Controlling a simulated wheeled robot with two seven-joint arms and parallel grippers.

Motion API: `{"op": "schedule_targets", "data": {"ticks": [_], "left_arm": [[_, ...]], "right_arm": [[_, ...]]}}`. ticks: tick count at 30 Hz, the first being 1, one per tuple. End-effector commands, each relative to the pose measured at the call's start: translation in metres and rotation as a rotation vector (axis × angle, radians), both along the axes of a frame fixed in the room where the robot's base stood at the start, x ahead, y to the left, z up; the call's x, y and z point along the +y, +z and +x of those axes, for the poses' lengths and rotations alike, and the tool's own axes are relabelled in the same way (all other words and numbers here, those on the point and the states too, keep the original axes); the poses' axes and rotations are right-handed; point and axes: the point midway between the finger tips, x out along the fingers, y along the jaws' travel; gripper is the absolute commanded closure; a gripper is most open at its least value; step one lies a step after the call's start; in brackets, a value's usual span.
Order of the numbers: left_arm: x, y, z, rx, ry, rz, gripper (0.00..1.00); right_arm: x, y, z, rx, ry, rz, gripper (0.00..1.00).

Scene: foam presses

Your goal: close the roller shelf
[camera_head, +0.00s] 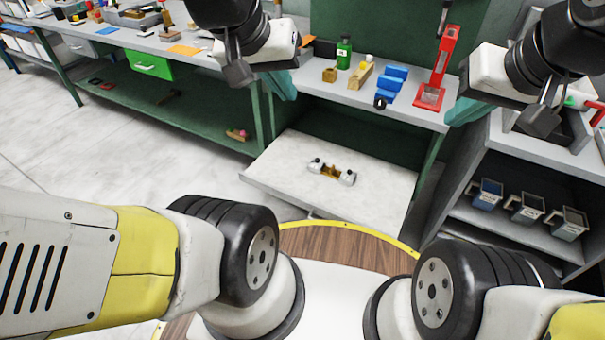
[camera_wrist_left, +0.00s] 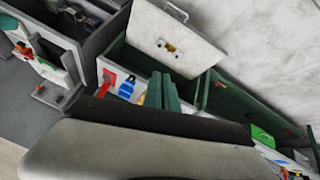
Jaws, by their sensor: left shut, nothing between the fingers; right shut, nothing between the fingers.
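The roller shelf (camera_head: 385,192) is a pale, flat board pulled out from under the green-framed workbench, towards me. A small metal and brass part (camera_head: 331,171) lies on it. In the left wrist view the shelf (camera_wrist_left: 196,52) also stands out from the bench, with a handle at its far edge. My left gripper (camera_head: 283,86), with teal fingers, is shut and empty above the bench, behind the shelf's left side. It also shows in the left wrist view (camera_wrist_left: 163,92). My right gripper (camera_head: 464,112) is shut and empty at the bench's right end. Both are apart from the shelf.
A grey rack (camera_head: 475,217) with several bins stands at the right. A longer bench with a green drawer (camera_head: 149,65) is at the left. The floor left of the shelf is clear.

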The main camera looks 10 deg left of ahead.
Motion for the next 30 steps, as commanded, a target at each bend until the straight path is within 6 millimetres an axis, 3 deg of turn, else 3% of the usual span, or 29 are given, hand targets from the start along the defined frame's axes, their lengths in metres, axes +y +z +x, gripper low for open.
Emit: {"op": "schedule_targets", "data": {"ticks": [8, 14, 18, 22, 26, 30], "left_arm": [[-0.004, -0.04, 0.098, 0.143, 0.398, -0.276, 1.0], [0.013, -0.1, 0.173, 0.248, 0.782, -0.503, 1.0], [0.035, -0.158, 0.214, 0.317, 1.077, -0.649, 1.0], [0.06, -0.222, 0.239, 0.374, 1.371, -0.776, 1.0], [0.087, -0.295, 0.251, 0.419, 1.685, -0.885, 1.0], [0.113, -0.378, 0.243, 0.453, 2.036, -0.975, 1.0]], "right_arm": [[0.0, 0.0, 0.0, 0.0, 0.0, 0.0, 1.0], [0.0, 0.0, 0.0, 0.0, 0.0, 0.0, 1.0], [0.0, 0.0, 0.0, 0.0, 0.0, 0.0, 1.0], [0.0, 0.0, 0.0, 0.0, 0.0, 0.0, 1.0], [0.0, 0.0, 0.0, 0.0, 0.0, 0.0, 1.0], [0.0, 0.0, 0.0, 0.0, 0.0, 0.0, 1.0]]}}
